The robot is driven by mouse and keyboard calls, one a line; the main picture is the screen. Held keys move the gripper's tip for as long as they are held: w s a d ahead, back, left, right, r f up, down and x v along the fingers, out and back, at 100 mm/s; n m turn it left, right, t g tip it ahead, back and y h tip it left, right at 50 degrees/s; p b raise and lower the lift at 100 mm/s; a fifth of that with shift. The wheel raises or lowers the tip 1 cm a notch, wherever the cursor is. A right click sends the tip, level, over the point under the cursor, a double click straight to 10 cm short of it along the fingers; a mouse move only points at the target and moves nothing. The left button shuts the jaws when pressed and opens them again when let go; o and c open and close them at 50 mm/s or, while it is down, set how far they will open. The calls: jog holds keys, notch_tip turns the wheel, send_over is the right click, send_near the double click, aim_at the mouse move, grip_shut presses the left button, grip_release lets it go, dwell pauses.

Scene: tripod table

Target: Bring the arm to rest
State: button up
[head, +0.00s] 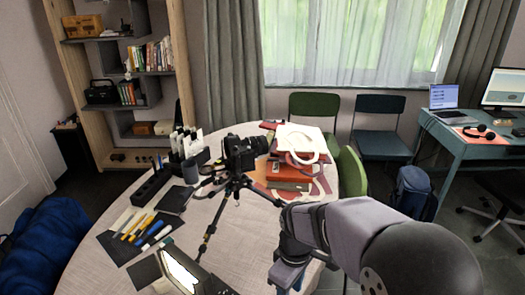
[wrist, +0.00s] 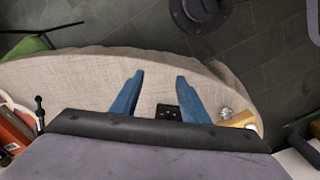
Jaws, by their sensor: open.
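My gripper (wrist: 160,80) shows in the wrist view as two blue fingers, apart and with nothing held between them. They are over the pale cloth-covered table (wrist: 75,75), near its curved edge. A small black item (wrist: 168,112) appears between the fingers, lower in the picture; I cannot tell its height relative to them. In the head view, my arm reaches in from the lower right over the table's right side. Its blue end is low in the picture, and the fingertips cannot be made out there.
A camera on a tripod (head: 238,155) stands mid-table. Markers (head: 140,228) and a dark organiser (head: 152,186) are at left. A lit screen (head: 183,268) is in front. A green chair (head: 352,172) stands close to the table's right edge.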

jog(key=s+d+m+p, duration=0.1)
jog(key=s+d+m, duration=0.7)
jog(key=s+m, duration=0.2)
jog(key=shift+s, duration=0.65)
jog(key=shift+d+r, duration=0.1)
